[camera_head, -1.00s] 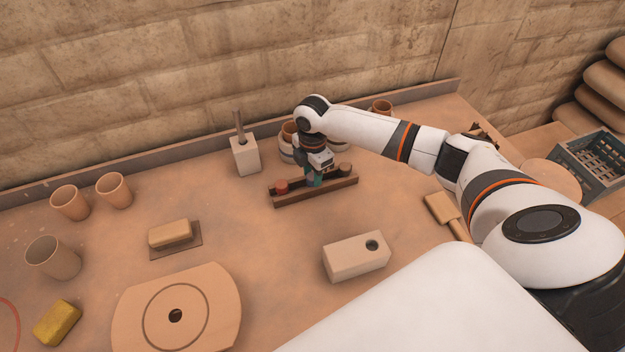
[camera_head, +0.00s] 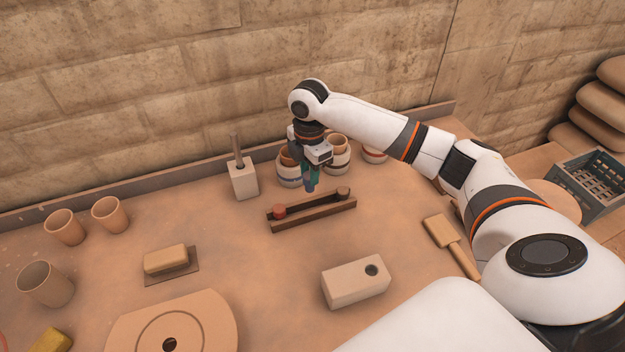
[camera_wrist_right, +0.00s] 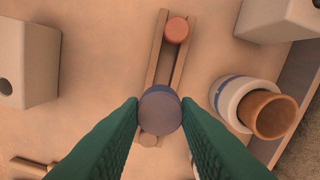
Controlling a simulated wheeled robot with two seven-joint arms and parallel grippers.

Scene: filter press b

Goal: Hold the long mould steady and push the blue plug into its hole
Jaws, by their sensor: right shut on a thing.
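My right gripper (camera_head: 311,174) is shut on the blue plug (camera_head: 309,185), held above the dark wooden rack. The round end of the blue plug (camera_wrist_right: 160,110) shows between the green fingers in the right wrist view. The long mould (camera_head: 350,284) is a pale block lying on the table, nearer and to the right of the gripper. It has one dark round hole near the right end of its top. Part of the mould (camera_wrist_right: 38,50) also shows at the left edge of the right wrist view. My left gripper is not in view.
The rack (camera_head: 325,213) holds a red plug (camera_head: 279,211) and a tan one (camera_head: 343,192). Glaze-banded pots (camera_head: 290,180) stand close behind the gripper, beside a pale block with a stick (camera_head: 243,181). A mallet (camera_head: 441,231) lies right. The table between rack and mould is clear.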

